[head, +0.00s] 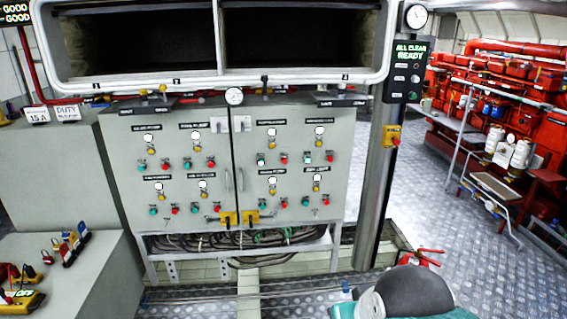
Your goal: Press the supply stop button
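A grey control cabinet (225,182) with two doors stands ahead. Its doors carry several control groups, each with a small label, a white round lamp or gauge, a yellow piece, a green button and a red button. Red buttons show in the upper row (187,163) and in the lower row (174,209). More red buttons sit on the right door (283,158). The labels are too small to read, so I cannot tell which button is the supply stop.
A post at right carries a sign reading "ALL CLEAR READY" (409,51) and a yellow box with a red button (393,136). Cables (240,240) run under the cabinet. Grey boxes stand left. Red machinery (500,80) stands far right, beyond open metal floor (455,265).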

